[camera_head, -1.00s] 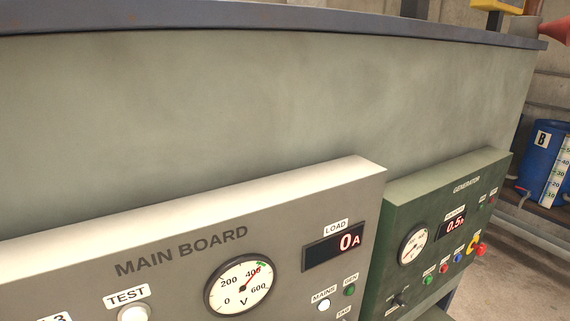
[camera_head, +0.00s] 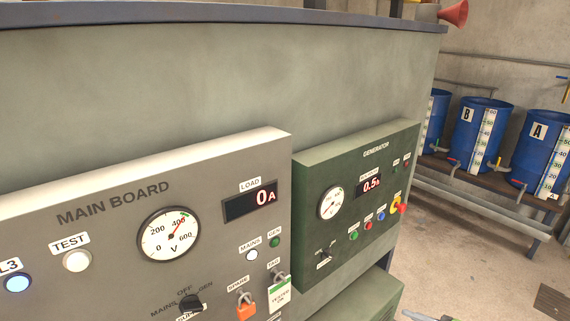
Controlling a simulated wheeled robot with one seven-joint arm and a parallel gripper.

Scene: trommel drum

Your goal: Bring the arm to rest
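My gripper and arm are not recognisable in the head view. A small grey shape (camera_head: 425,317) shows at the bottom edge, and I cannot tell what it is. The grey main board (camera_head: 110,240) fills the lower left. Its load display reads 0 A, and its voltmeter (camera_head: 168,235) needle stands near 400. The mains lamp (camera_head: 252,255) looks white and the L3 lamp (camera_head: 17,282) pale blue. The black selector knob (camera_head: 191,303) is near the bottom edge. An orange padlock (camera_head: 245,308) and a green-and-white tag (camera_head: 279,293) hang beside it.
A green generator panel (camera_head: 310,245) stands right of the board, its display reading about 0.5. Blue drums B (camera_head: 466,135) and A (camera_head: 530,150) stand on a bench (camera_head: 500,190) at the right. The concrete floor (camera_head: 470,260) before them looks mostly open.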

